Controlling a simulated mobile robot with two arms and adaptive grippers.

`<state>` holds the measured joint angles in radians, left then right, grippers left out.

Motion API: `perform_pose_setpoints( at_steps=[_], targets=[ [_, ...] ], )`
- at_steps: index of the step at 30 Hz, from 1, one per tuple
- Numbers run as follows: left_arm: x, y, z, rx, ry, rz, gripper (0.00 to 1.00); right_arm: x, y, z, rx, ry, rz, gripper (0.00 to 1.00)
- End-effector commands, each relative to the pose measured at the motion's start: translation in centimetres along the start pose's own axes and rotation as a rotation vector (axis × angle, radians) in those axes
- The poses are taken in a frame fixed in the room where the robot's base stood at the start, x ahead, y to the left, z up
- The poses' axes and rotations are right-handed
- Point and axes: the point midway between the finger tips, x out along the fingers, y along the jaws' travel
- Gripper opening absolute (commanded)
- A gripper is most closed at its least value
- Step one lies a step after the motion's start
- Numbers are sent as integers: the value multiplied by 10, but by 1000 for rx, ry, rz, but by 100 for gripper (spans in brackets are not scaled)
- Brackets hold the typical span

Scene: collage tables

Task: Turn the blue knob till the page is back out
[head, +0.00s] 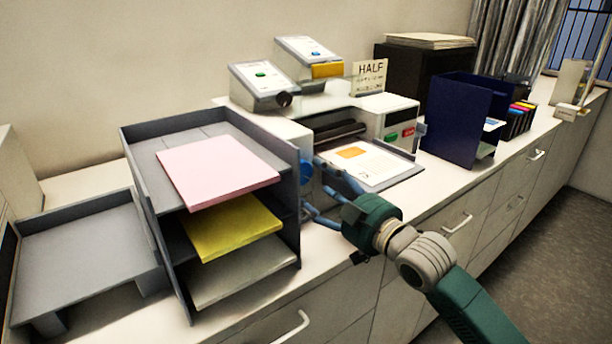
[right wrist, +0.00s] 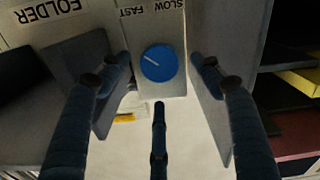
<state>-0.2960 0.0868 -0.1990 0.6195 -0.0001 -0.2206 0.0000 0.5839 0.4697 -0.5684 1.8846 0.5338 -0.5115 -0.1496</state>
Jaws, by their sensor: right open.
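The blue knob (right wrist: 158,63) faces the right wrist camera on a pale panel under the words FAST and SLOW, with a white pointer line. In the head view the knob (head: 306,169) shows as a small blue patch on the machine's left side. My right gripper (head: 315,189) is open, its fingers spread on both sides of the knob with a third below; I cannot tell whether any touch it. The page (head: 372,165), white with an orange block, lies on the grey tray at the front of the folder machine (head: 400,117). My left gripper is out of view.
A grey tiered rack (head: 163,240) with pink, yellow and pale paper stands close left of my right gripper. A low grey tray (head: 85,245) is farther left. A dark blue holder (head: 455,120) stands right of the machine. Counter drawers with handles lie below.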

Motion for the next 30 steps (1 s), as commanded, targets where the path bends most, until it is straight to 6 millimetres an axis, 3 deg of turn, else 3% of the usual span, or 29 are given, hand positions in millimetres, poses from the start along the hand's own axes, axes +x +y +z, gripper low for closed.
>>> perform_pose_setpoints(
  at_steps=[3, 9, 20, 27, 30],
  targets=[
    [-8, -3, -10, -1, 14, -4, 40, 23, 1, -3, 2, 1, 0, 65],
    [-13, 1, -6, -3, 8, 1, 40, 45, 0, -1, 1, 0, 0, 65],
    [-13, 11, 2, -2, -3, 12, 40, 51, 0, 0, 1, 1, 0, 65],
    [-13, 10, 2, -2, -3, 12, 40, 51, 0, 1, 2, 0, 0, 21],
    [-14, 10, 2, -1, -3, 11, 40, 51, 0, 0, 6, 0, 0, 20]
  ],
)
